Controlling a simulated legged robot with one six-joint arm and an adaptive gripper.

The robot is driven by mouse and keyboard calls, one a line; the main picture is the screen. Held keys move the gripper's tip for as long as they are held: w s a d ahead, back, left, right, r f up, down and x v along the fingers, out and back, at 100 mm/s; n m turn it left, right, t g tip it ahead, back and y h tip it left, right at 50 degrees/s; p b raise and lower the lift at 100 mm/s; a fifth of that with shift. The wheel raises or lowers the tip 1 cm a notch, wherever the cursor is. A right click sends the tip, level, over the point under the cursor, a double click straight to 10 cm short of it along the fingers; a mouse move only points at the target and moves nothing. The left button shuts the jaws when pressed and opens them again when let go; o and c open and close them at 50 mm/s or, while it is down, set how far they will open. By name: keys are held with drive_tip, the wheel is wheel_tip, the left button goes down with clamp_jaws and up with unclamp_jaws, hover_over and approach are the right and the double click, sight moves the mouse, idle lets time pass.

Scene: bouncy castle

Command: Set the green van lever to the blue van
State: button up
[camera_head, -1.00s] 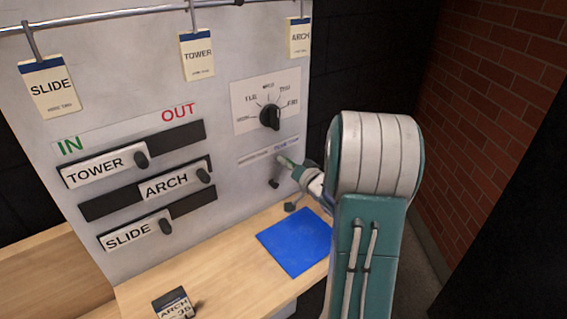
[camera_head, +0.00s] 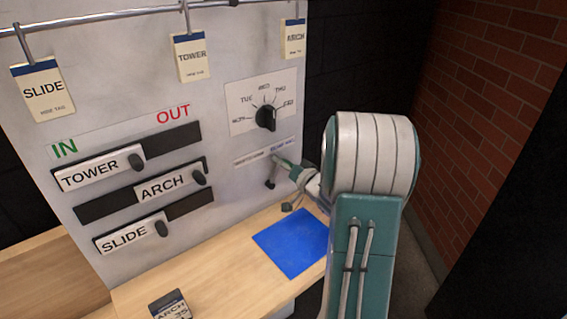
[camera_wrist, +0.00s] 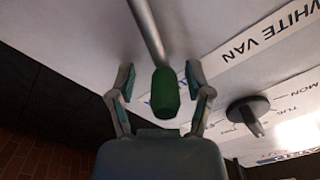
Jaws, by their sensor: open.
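The lever's dark green grip (camera_wrist: 165,93) stands in the middle of the wrist view, on a metal rod running up to the pale panel. My open gripper (camera_wrist: 160,84) has one finger on each side of the grip, with gaps showing on both sides. In the head view my gripper (camera_head: 281,170) is at the panel below the dial, at the right end of the van label strip (camera_head: 252,157). My arm and gripper partly hide the lever there. A "WHITE VAN" label (camera_wrist: 268,37) is readable at the right of the wrist view. The blue van label is too small to read clearly.
A black day dial (camera_head: 265,118) sits just above the lever. Three sliders, TOWER (camera_head: 90,176), ARCH (camera_head: 165,187) and SLIDE (camera_head: 125,238), are at left. Tags hang from a rail above. A blue mat (camera_head: 292,243) and an ARCH card (camera_head: 170,304) lie on the wooden ledge.

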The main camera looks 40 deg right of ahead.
drive_tip(key=s, duration=1.2)
drive_tip(key=w+a+r+n+g+h, duration=0.35)
drive_tip(key=a+r+g+h, duration=0.2)
drive_tip(key=a, duration=0.35)
drive_tip(key=s+a+n+g+y, duration=0.2)
drive_tip(key=s+a+g, duration=0.1)
drive_tip(key=s+a, duration=0.5)
drive_tip(key=s+a+n+g+y, duration=0.2)
drive_tip(key=s+a, duration=0.6)
drive_tip(key=a, duration=0.4)
drive_tip(key=shift+s+a+r+g+y, duration=0.2)
drive_tip(key=shift+s+a+g+y, duration=0.15)
drive_tip(key=shift+g+y, duration=0.5)
drive_tip(key=shift+n, duration=0.25)
